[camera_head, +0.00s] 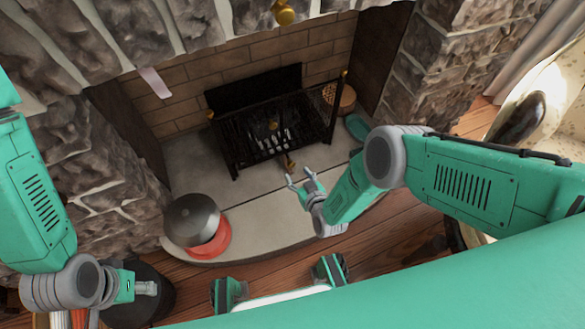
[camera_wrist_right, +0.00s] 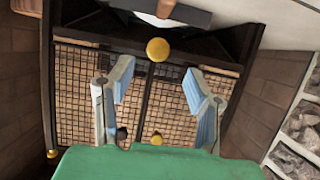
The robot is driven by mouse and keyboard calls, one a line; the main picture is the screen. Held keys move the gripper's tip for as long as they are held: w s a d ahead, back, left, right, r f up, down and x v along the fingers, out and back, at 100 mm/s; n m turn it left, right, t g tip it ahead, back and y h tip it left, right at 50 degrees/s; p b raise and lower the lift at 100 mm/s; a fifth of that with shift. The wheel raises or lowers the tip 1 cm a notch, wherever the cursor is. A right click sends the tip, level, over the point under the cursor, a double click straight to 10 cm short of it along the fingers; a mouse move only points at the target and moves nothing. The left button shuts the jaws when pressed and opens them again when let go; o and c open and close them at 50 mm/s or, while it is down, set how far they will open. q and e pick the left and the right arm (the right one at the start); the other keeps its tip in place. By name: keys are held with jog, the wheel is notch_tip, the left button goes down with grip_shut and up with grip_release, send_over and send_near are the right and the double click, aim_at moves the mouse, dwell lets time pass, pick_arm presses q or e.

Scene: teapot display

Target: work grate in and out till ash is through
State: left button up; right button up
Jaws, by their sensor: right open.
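The black fireplace grate (camera_head: 228,150) stands in the brick hearth, with brass knobs at its corners and pale ash-like pieces inside. A brass knob (camera_head: 290,165) sticks out low at its front. My right gripper (camera_head: 299,178) is open and empty, just in front of this knob and apart from it. In the right wrist view its two pale fingers (camera_wrist_right: 158,88) are spread before the dark frame and mesh, with a brass ball (camera_wrist_right: 157,49) showing between them. My left gripper (camera_head: 147,288) is at the lower left, far from the grate; its fingers are too small to judge.
A grey lidded pot (camera_head: 192,217) on a red base (camera_head: 215,245) stands on the hearth's left. A wicker basket (camera_head: 341,97) and a teal object (camera_head: 357,127) are at the right. A dark bucket (camera_head: 155,308) is below my left gripper. Stone walls flank the hearth.

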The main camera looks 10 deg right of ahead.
aim_at(292, 166)
jog(key=x, duration=0.1)
jog(key=b+x, duration=0.1)
jog(key=x, duration=0.1)
jog(key=b+x, duration=0.1)
jog(key=x, duration=0.1)
jog(key=shift+d+f, duration=0.15)
jog(key=shift+d, duration=0.15)
jog(key=shift+w+a+f+b, duration=0.15)
jog(key=shift+w+a+b, duration=0.05)
jog(key=shift+w+b, duration=0.3)
jog(key=shift+w+a, duration=0.15)
jog(key=shift+c, duration=0.3)
